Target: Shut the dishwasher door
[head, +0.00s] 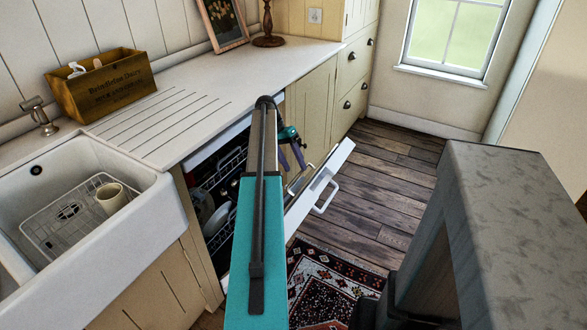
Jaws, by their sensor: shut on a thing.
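The dishwasher door (338,164) stands partly open, tilted out from under the worktop, with a white bar handle (325,197) on its outer face. Behind it the dishwasher's rack (228,170) shows, with plates and dark items in it. My gripper (292,158) is at the inner side of the door near its top edge, its two purple-grey fingers pointing down. It is shut on the door as far as I can tell; the contact point is partly hidden. My teal arm covers the middle of the door and part of the rack.
A white sink (160,215) with a wire rack (75,225) and a mug (110,198) is at left. A wooden crate (105,88) stands on the worktop (245,75). A patterned rug (325,290) lies below the door.

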